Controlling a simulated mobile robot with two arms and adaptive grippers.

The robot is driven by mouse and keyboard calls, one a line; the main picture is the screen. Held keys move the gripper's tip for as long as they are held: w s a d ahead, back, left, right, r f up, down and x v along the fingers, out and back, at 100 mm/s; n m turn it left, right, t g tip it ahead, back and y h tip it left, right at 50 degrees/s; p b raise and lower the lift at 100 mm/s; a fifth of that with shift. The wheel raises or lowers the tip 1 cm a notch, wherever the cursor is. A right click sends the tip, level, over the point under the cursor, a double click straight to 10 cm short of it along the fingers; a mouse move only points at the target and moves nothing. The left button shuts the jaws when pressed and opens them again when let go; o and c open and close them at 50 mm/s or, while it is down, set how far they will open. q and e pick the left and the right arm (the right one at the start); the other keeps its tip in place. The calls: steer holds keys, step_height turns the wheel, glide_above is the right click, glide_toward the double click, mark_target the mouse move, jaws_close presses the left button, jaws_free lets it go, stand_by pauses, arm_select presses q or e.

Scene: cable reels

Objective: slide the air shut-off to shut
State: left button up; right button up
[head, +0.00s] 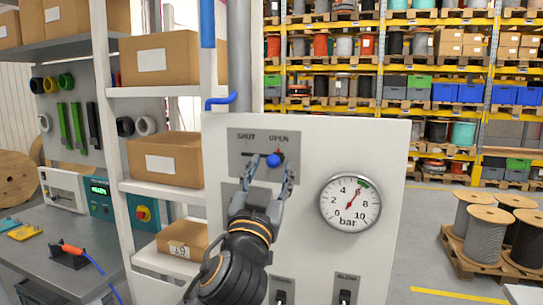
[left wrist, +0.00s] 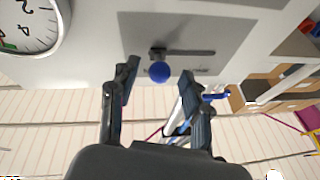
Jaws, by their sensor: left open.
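The air shut-off is a slider with a blue ball knob (head: 273,160) on a grey plate (head: 236,141) marked SHUT on the left and OPEN on the right. The knob is at the OPEN end. In the left wrist view the blue knob (left wrist: 159,72) sits at one end of a dark slot (left wrist: 192,53), whose empty length runs to the right there. My left gripper (head: 267,178) is open, its fingertips pointing at the panel. In the wrist view its fingertips (left wrist: 158,77) stand either side of the knob, with visible gaps. My right gripper is not in view.
A round pressure gauge (head: 350,203) is right of the slider, its red needle near 6 bar. Two black switches (head: 345,297) are low on the white panel (head: 310,260). Cable reels (head: 482,236) are on a pallet at right.

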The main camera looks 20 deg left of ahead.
arm_select(q)
steer(key=shift+w+r, duration=0.3)
steer(key=shift+w, duration=0.25)
jaws_close()
steer(key=shift+a, duration=0.1)
